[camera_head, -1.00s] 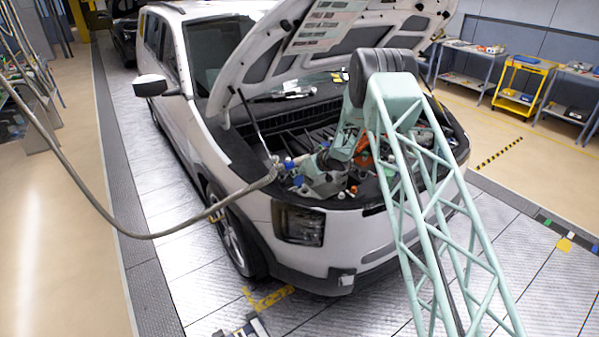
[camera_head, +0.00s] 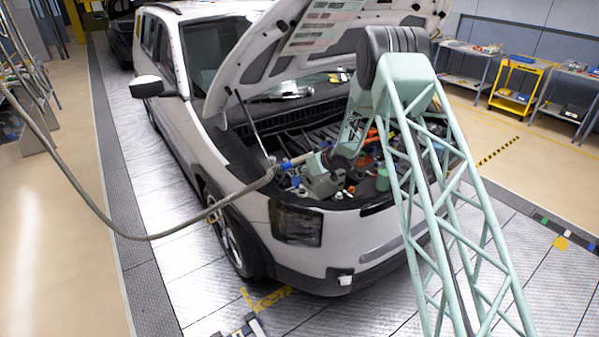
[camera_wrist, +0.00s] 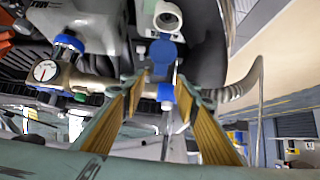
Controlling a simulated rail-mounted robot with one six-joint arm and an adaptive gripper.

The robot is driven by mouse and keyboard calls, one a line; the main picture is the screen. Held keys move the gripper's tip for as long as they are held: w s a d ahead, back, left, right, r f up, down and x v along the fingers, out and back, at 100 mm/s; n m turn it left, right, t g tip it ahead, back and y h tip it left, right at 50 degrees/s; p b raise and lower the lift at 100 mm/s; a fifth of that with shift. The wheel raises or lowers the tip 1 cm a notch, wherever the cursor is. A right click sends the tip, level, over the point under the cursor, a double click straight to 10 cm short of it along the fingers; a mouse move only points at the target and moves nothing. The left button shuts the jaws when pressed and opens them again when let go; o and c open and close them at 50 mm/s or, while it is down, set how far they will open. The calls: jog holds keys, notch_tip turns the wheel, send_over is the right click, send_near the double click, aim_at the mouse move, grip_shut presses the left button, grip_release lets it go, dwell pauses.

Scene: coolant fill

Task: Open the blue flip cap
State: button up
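In the wrist view the blue flip cap (camera_wrist: 163,54) is a round blue disc just beyond my fingertips. It sits beside a white round filler neck (camera_wrist: 168,18), whose ring shows uncovered, so the cap looks swung off it. My gripper (camera_wrist: 161,77) is open, its two yellow-padded fingers apart on either side below the cap. I see nothing clamped between them; whether a fingertip touches the cap I cannot tell. In the head view my wrist reaches into the engine bay, and the cap cannot be told apart there.
A pipe fitting with a pressure gauge (camera_wrist: 44,71) and a blue knob (camera_wrist: 69,42) lies left of my fingers. Another blue knob (camera_wrist: 165,92) shows between them. A thick hose (camera_head: 150,237) runs to the front of the white car (camera_head: 330,235). The raised hood (camera_head: 270,60) hangs above.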

jog(key=v, duration=0.6)
jog(key=shift+s+r, duration=0.15)
jog(key=shift+r, duration=0.05)
jog(key=shift+d, duration=0.1)
jog(key=c, duration=0.5)
jog(key=shift+s+f+b, duration=0.1)
jog(key=shift+f+b, duration=0.1)
jog(key=shift+b, duration=0.25)
grip_shut()
jog(key=s+d+f+m+t+y+b, duration=0.2)
jog(key=s+d+f+m+t+b, duration=0.1)
jog(key=m+b, duration=1.5)
jog(key=s+f+t+b, duration=0.1)
jog(key=s+b, duration=0.1)
jog(key=b, duration=0.2)
jog(key=shift+s+d+f+y, duration=0.25)
jog(key=shift+s+f+y, duration=0.05)
jog(key=shift+f+y, duration=0.1)
